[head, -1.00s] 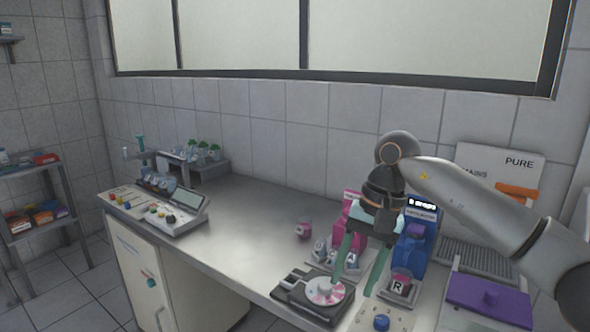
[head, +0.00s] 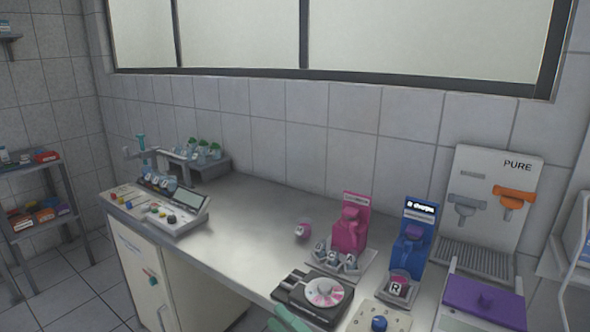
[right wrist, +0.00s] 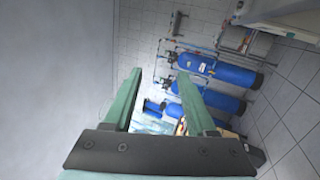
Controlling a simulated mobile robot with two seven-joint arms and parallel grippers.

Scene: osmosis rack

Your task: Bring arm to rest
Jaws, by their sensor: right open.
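My right gripper (head: 288,320) shows only as a pale green fingertip at the bottom edge of the head view, in front of the bench. In the right wrist view its two green fingers (right wrist: 160,80) are spread apart with nothing between them. The wrist camera looks past the fingers toward blue tanks and a tiled wall. The rest of my right arm is out of the head view. My left gripper is not in view.
The steel bench (head: 245,215) has a clear middle. Near the fingertip stand a dark device with a round dial (head: 324,292), a pink dispenser (head: 349,228), a blue dispenser (head: 414,245) and a purple-lidded box (head: 484,299). Blue tanks (right wrist: 197,64) show in the wrist view.

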